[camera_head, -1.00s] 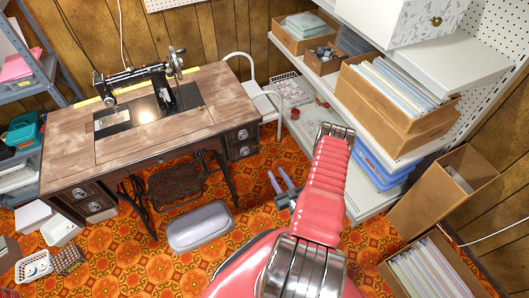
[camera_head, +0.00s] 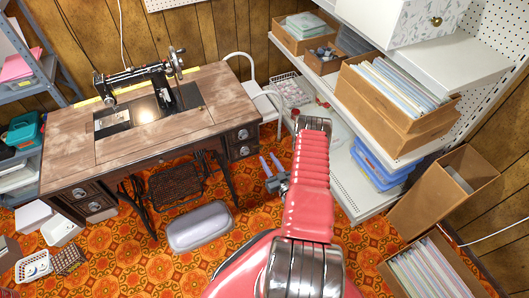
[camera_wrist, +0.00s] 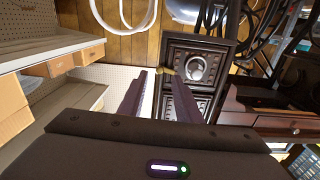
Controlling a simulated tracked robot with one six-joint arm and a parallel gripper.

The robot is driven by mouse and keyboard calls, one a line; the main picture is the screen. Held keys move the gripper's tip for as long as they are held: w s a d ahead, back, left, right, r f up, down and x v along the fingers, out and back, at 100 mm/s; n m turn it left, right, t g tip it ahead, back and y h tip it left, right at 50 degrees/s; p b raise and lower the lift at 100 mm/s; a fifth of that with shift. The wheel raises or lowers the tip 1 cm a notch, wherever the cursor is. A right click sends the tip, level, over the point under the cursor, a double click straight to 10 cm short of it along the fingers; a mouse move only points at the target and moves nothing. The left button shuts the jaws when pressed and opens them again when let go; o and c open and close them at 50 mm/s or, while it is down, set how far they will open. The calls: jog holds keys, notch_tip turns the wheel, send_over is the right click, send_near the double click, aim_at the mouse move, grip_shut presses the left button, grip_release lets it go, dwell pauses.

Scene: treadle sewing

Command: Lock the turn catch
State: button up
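A small brass-coloured piece (camera_wrist: 167,71) shows between my fingertips in the wrist view, beside the dark carved drawer fronts (camera_wrist: 195,66). It may be the turn catch, but it is too small to be sure. My gripper (camera_wrist: 160,74) is open, with its two dark fingers apart and nothing seen held. In the head view my gripper (camera_head: 268,157) is just right of the sewing table's right drawers (camera_head: 241,144), above the floor. The wooden sewing table (camera_head: 70,132) carries a black sewing machine (camera_head: 150,80). No catch can be made out clearly in the head view.
A white shelf unit (camera_head: 350,185) with cardboard boxes (camera_head: 395,130) stands close on the right. A white tubular chair (camera_head: 262,97) stands behind the gripper. A grey rounded case (camera_head: 200,226) lies on the orange patterned carpet (camera_head: 130,255). Bare carpet shows around it.

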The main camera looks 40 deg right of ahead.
aim_at(262, 148)
jog(key=shift+x, duration=2.6)
jog(key=shift+c, duration=0.2)
grip_shut()
